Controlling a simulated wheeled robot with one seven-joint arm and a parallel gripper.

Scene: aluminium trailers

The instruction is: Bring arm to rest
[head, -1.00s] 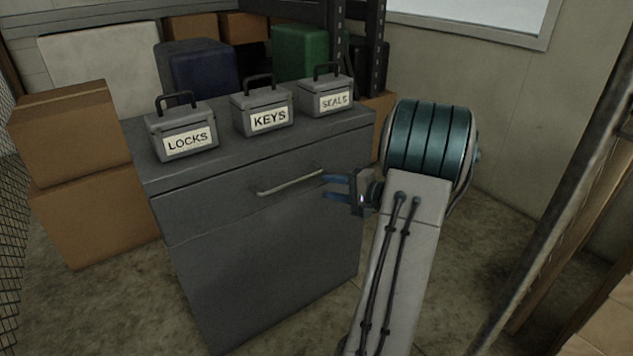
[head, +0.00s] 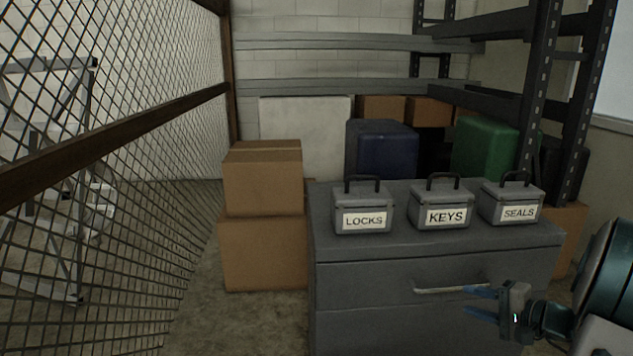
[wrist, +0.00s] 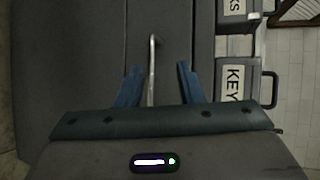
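My gripper (head: 468,300) is at the lower right of the head view, in front of the grey cabinet (head: 350,270). Its two blue fingers are apart and hold nothing. The cabinet's drawer handle (head: 440,290) is a pale metal bar close to the fingertips. In the wrist view, the handle (wrist: 152,70) shows between the open fingers (wrist: 158,75); I cannot tell whether they touch it. The drawer looks shut. My arm is mostly cut off at the right edge of the head view.
Three grey boxes stand on the cabinet: LOCKS (head: 363,208), KEYS (head: 441,205) and SEALS (head: 511,204). Stacked cartons (head: 262,250) stand left of it. A mesh fence (head: 120,150) lines the left side. Dark shelving (head: 545,90) stands behind at right. Some floor is clear between fence and cartons.

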